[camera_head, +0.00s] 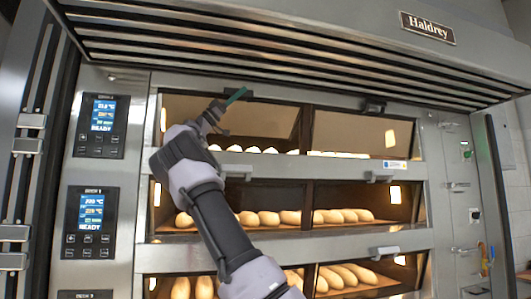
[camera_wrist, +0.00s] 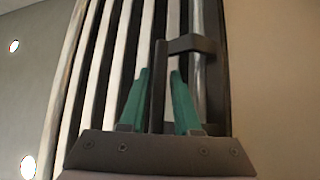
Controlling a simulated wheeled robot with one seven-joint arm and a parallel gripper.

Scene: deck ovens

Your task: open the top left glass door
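The top left glass door (camera_head: 265,122) is at the left of the oven's top deck. I cannot tell whether it is fully closed. My gripper (camera_head: 238,96) is at this door's upper edge and hides much of its handle in the head view. In the wrist view the handle's dark bar (camera_wrist: 158,95) stands between the two green fingers of my gripper (camera_wrist: 160,72), with a bracket running right from its top. Slim gaps show between bar and fingers, so the fingers look open around it.
A slatted hood (camera_head: 290,65) overhangs close above my gripper. The top right door's handle (camera_head: 375,107) is to the right. Lower decks hold loaves, with a projecting handle (camera_head: 235,172) just below. Control panels (camera_head: 100,126) line the left side.

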